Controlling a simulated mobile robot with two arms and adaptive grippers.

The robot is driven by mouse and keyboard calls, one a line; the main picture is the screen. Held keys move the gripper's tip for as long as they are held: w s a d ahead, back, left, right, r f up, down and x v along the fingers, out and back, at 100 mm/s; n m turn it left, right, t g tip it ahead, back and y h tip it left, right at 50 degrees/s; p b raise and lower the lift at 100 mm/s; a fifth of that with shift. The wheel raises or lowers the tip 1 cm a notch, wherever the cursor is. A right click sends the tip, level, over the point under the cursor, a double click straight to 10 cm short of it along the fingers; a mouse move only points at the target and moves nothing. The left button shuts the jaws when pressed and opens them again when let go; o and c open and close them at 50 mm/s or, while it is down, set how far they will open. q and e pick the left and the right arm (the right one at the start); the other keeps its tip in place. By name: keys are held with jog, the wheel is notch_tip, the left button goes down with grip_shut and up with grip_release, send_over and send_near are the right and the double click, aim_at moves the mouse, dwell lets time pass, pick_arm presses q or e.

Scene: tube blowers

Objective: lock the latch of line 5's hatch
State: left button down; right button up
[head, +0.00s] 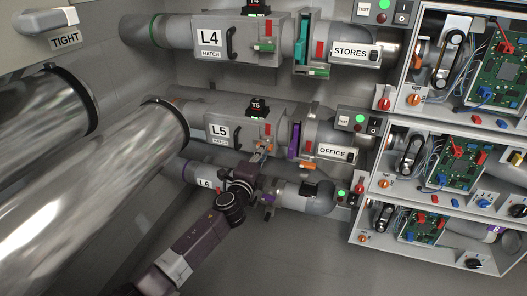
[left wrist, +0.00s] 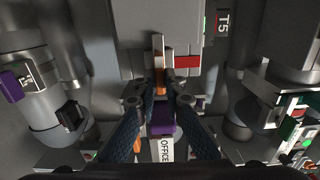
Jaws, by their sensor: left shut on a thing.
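Line 5's hatch (head: 240,133) is a grey box marked L5 on the middle pipe. Its latch, with an orange part (head: 267,147), is at the box's lower right; in the left wrist view the latch (left wrist: 159,52) is a narrow upright bar, metallic above and orange below. My left gripper (head: 260,160) reaches up to it from below. In the left wrist view my left gripper (left wrist: 162,88) has its blue-black fingers closed around the latch's lower end, which they partly hide. A red tab (left wrist: 187,61) sits just right of the latch. My right gripper is not in view.
Line 4's hatch (head: 209,41) is above, and line 6's pipe (head: 205,183) runs below, close to my left arm. A purple plate (head: 294,140) and the OFFICE sign (head: 332,152) are to the right. Open panels with circuit boards (head: 462,163) stand at far right.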

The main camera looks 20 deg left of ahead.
pick_arm(q)
jog(key=shift+f, duration=0.1)
jog(key=c, duration=2)
grip_release()
jog(key=s, duration=1.2)
jog(key=shift+a, duration=0.2)
